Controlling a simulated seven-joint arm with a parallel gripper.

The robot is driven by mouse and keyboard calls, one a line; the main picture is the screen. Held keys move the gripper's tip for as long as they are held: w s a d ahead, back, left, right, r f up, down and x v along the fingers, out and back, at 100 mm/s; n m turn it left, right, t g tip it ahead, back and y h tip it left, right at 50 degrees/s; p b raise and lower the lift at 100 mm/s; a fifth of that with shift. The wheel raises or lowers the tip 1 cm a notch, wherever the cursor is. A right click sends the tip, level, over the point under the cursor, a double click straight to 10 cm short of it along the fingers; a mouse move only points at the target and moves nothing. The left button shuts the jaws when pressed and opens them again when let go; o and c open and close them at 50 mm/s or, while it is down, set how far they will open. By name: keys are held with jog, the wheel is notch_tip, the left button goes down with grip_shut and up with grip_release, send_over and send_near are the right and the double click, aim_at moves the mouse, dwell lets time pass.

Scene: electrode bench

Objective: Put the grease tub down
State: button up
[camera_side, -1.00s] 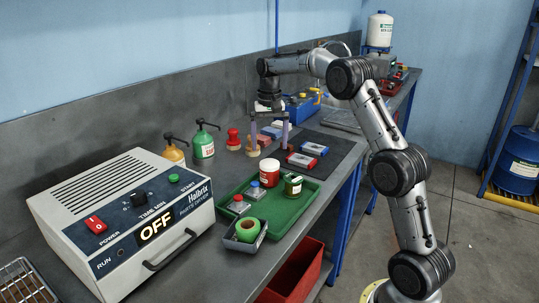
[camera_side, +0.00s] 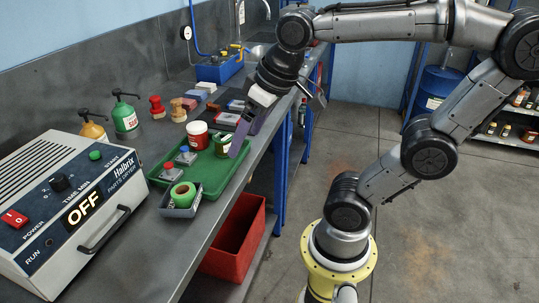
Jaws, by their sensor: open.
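A red tub with a white label and pale lid (camera_side: 197,135) stands upright in the green tray (camera_side: 212,182), near its far end. I take it for the grease tub, but its label is too small to read. A small green jar with a label (camera_side: 222,145) stands to its right in the tray. My gripper (camera_side: 278,128) is open, with its fingers spread and pointing down. One purple finger shows beside the green jar and overlaps the tray edge in the picture. I cannot tell whether it touches. I see nothing held.
The parts dryer (camera_side: 75,195) fills the left. Pump bottles (camera_side: 125,118) and stamps stand behind. A red bin (camera_side: 236,238) sits below the bench edge.

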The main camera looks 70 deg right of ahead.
jog(key=s+a+f+n, duration=0.1)
jog(key=s+f, duration=0.2)
jog(key=s, duration=0.1)
jog(key=shift+s+a+f+t, duration=0.2)
jog(key=shift+s+t, duration=0.2)
